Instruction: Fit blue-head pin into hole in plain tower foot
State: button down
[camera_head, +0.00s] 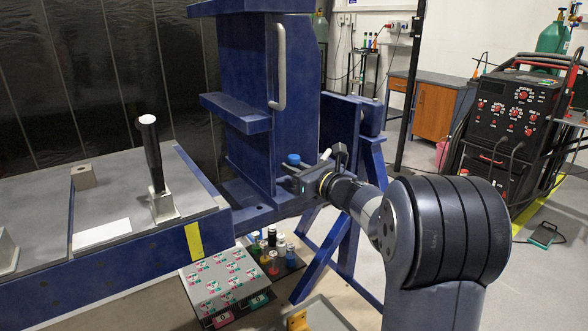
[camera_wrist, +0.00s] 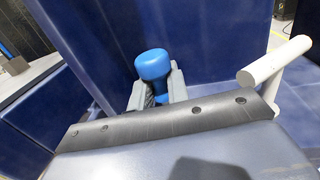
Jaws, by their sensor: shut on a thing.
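My gripper (camera_head: 293,181) is shut on the blue-head pin (camera_head: 293,159), close beside the lower part of the blue tower (camera_head: 240,150). In the wrist view the pin's rounded blue head (camera_wrist: 153,65) stands up between the two grey fingers of my gripper (camera_wrist: 155,92); its shank is mostly hidden. The tower foot (camera_head: 245,195) is the flat blue ledge at the tower's base, left of and below my gripper.
A white rod (camera_wrist: 275,62) stands out close to the right of my gripper. A blue bench (camera_head: 110,275) with a black-handled lever (camera_head: 152,155) is at left. Several bottles (camera_head: 273,250) and a printed panel (camera_head: 218,282) lie below. A welding machine (camera_head: 510,120) stands at far right.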

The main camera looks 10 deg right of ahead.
jog(key=shift+f+b, duration=1.95)
jog(key=shift+b, duration=0.3)
jog(key=c, duration=1.3)
grip_release()
jog(key=v, duration=1.1)
jog(key=shift+w, duration=0.15)
jog(key=x, duration=1)
jog(key=shift+w+a, duration=0.25)
jog(key=shift+w, duration=0.05)
jog(key=shift+r+p, duration=0.55)
jog(key=shift+p, duration=0.1)
